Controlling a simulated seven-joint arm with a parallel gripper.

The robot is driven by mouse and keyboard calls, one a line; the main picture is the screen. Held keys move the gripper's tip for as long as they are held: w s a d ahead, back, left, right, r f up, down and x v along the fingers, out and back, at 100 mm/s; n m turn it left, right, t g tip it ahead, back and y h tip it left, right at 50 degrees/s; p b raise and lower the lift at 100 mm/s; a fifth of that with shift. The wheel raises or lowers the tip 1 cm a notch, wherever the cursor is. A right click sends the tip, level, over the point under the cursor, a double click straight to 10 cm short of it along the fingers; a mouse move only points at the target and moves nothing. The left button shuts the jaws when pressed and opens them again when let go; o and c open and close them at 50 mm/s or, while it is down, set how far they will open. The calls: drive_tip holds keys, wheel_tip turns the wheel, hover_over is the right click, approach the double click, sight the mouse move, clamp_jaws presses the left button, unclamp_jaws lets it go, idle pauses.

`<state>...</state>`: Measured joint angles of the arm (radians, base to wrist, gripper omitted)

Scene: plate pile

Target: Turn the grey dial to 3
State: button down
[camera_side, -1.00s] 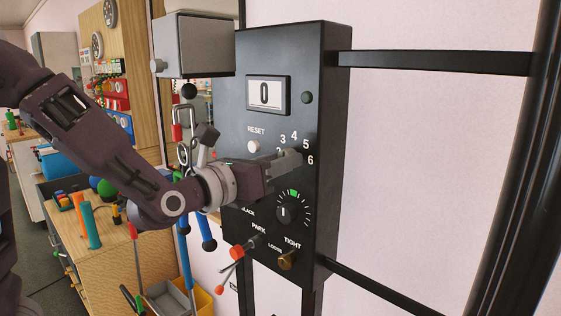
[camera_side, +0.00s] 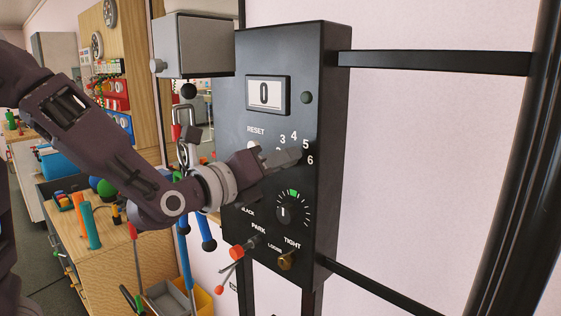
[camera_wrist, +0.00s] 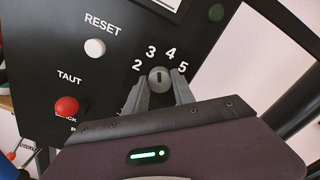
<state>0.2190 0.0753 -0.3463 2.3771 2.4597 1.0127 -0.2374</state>
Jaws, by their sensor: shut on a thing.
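The grey dial (camera_wrist: 160,76) is a small round knob on the black panel, with a dark line on its face. In the wrist view the numerals 2, 3, 4 and 5 arc around it. The line looks roughly upright, near the space between 3 and 4; I cannot tell its exact setting. My gripper (camera_wrist: 160,89) is shut on the dial, one finger on each side. In the side view my gripper (camera_side: 288,157) reaches the panel from the left and hides the dial; 3, 4, 5 and 6 show beside it.
A grey box (camera_side: 195,46) stands at the upper left.

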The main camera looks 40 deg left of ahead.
drive_tip(key=shift+n, duration=1.5)
drive_tip(key=c, duration=1.1)
unclamp_jaws()
drive_tip(key=shift+o, duration=0.2)
drive_tip(key=s, duration=0.7)
